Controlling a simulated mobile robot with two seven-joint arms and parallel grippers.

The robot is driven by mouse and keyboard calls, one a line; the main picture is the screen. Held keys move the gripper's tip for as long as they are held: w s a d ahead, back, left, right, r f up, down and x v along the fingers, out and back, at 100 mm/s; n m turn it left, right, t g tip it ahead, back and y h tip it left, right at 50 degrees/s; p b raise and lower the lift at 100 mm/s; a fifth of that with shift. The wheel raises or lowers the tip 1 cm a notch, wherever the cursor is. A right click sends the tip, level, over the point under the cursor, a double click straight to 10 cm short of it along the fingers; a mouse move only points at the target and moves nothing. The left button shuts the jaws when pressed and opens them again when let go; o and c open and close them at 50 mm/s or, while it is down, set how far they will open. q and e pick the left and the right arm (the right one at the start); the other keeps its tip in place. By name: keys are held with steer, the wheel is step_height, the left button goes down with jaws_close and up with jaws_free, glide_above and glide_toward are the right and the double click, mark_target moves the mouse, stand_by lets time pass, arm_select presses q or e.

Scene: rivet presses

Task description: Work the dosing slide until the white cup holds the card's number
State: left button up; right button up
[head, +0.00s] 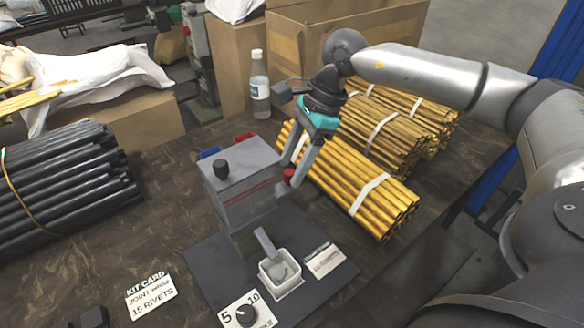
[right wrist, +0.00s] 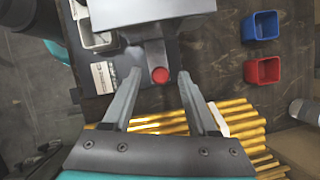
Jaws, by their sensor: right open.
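The grey dosing press (head: 240,185) stands on a dark mat, with a black knob on top. Its red slide knob (right wrist: 160,75) is on the side facing my right gripper. My right gripper (head: 288,176) is open, its fingers on either side of the red knob; I cannot tell whether they touch it. The white cup (head: 279,281) sits under the metal chute (head: 265,243); its contents are not readable. The kit card (head: 150,299) reads 15 RIVETS. A dial (head: 246,316) marked 5 and 10 lies in front of the cup. My left gripper is not in view.
Bundles of yellow rods (head: 375,190) lie right of the press, under my right arm. Dark rods (head: 65,180) lie at left. Blue (right wrist: 263,25) and red (right wrist: 262,70) bins and a bottle (head: 259,85) stand behind. The table between dark rods and press is clear.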

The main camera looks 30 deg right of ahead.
steer(key=shift+a+f, duration=0.2)
steer(key=shift+f, duration=0.25)
jaws_close()
stand_by(0.3)
stand_by(0.9)
